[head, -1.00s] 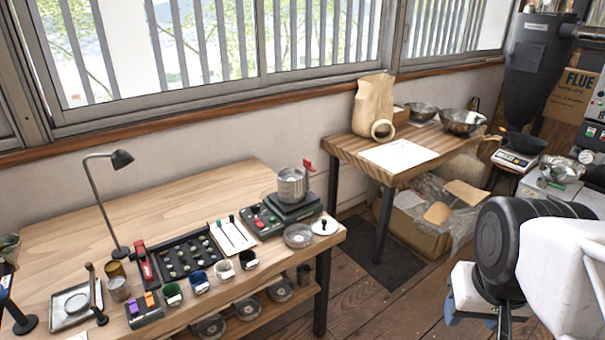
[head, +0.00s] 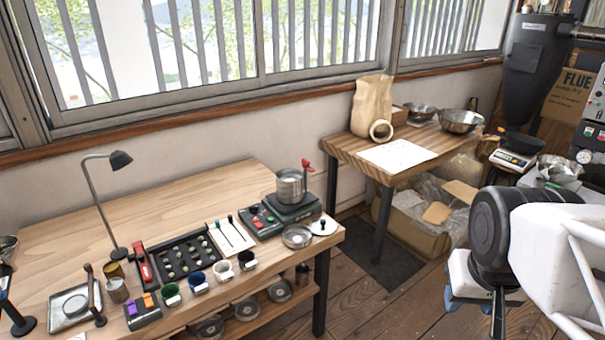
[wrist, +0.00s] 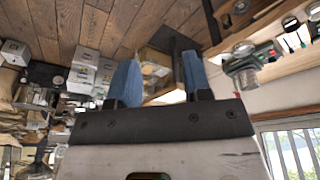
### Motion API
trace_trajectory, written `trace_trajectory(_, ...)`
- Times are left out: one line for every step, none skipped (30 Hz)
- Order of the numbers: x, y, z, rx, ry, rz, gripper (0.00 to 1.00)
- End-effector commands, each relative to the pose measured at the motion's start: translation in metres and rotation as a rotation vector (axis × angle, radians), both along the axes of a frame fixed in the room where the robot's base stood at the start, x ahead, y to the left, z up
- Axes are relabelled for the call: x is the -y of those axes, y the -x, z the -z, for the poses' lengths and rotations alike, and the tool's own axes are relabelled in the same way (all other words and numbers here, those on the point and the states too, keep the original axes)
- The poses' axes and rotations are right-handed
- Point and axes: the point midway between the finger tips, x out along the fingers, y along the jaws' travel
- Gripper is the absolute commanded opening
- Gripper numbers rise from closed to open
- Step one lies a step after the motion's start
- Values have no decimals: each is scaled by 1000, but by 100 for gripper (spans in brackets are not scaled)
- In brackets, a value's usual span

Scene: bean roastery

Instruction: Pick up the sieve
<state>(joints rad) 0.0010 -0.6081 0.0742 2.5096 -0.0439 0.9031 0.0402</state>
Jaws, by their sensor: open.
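No thing in view is clearly a sieve. Candidates are a shallow round metal dish (head: 297,236) at the right end of the near bench and several round metal pans (head: 246,308) on the shelf below. Two metal bowls (head: 461,121) on the far table are also possible; mesh is too small to make out. My gripper (head: 484,302) is at the lower right of the head view, over the floor and well apart from both tables. In the wrist view my gripper (wrist: 160,72) shows two blue fingers spread apart, open, with nothing between them.
The near bench (head: 190,200) holds a lamp (head: 112,205), a row of cups, a black bean tray (head: 180,258) and a scale with a metal pot (head: 290,185). A box with plastic (head: 415,225) sits under the far table. Floor between is open.

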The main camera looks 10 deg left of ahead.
Motion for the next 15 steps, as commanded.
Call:
trace_trajectory(0,-9,-1,8,9,-2,45)
trace_trajectory(1,-15,-3,17,17,-3,45)
trace_trajectory(2,-25,-5,31,26,-3,45)
trace_trajectory(2,-32,-6,41,34,-5,45)
trace_trajectory(2,-40,-8,53,43,-7,45)
trace_trajectory(3,-52,-10,70,53,-9,45)
trace_trajectory(3,-61,-12,82,62,-10,45)
trace_trajectory(3,-70,-14,96,70,-13,45)
trace_trajectory(3,-83,-17,116,82,-16,45)
trace_trajectory(3,-93,-18,131,89,-19,45)
trace_trajectory(3,-102,-20,144,98,-23,45)
trace_trajectory(2,-115,-22,164,106,-28,45)
trace_trajectory(1,-125,-24,180,113,-32,45)
trace_trajectory(0,-134,-25,192,119,-37,45)
trace_trajectory(-1,-147,-27,213,127,-44,45)
